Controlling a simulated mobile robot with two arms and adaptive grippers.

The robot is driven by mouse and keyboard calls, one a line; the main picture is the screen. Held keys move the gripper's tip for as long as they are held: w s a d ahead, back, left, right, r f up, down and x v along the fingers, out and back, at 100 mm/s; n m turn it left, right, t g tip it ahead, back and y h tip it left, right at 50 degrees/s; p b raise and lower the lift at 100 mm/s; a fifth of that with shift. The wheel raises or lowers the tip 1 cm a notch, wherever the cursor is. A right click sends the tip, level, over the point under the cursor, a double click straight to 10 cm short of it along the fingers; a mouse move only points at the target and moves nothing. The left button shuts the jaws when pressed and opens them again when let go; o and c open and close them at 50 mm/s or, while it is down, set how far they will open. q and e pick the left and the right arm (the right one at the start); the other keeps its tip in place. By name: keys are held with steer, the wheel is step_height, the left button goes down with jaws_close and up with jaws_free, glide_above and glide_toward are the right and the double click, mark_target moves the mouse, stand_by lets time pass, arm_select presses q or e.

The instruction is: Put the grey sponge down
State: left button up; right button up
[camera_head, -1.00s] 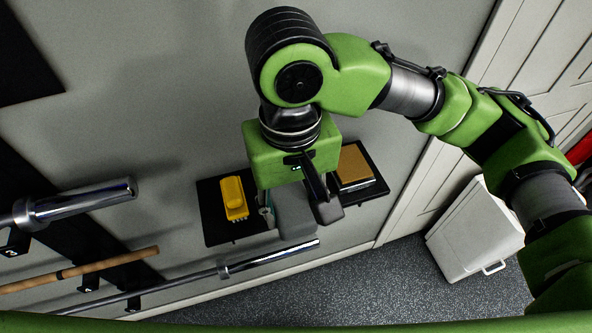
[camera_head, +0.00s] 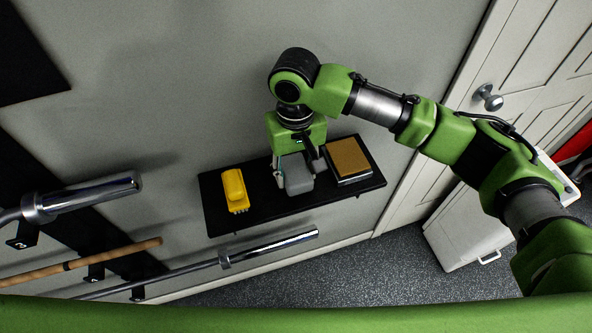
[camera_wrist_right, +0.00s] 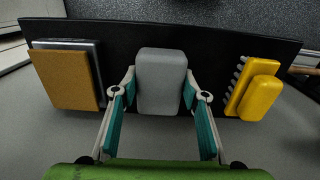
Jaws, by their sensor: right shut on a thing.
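The grey sponge (camera_head: 298,177) is a rounded block between the fingers of my right gripper (camera_head: 296,168). In the right wrist view the sponge (camera_wrist_right: 161,80) stands between the two teal-padded fingers of the right gripper (camera_wrist_right: 160,100), which is shut on it. It is over the middle of a black wall shelf (camera_head: 262,213); whether its underside touches the shelf cannot be told. My left gripper is not in view.
A yellow brush (camera_head: 235,190) lies on the shelf left of the sponge. A brown-topped block with a grey base (camera_head: 348,158) lies to the right. Metal bars (camera_head: 268,247) jut out below and left of the shelf. A white bin (camera_head: 465,225) stands on the floor at right.

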mark_target(296, 171)
steer(key=shift+f, duration=0.5)
steer(key=o, duration=1.2)
steer(key=shift+f, duration=0.15)
steer(key=shift+c, duration=0.2)
steer(key=shift+r, duration=0.45)
step_height(296, 171, up, 12)
steer(key=b, duration=0.2)
steer(key=shift+f, duration=0.25)
steer(key=shift+f, duration=0.1)
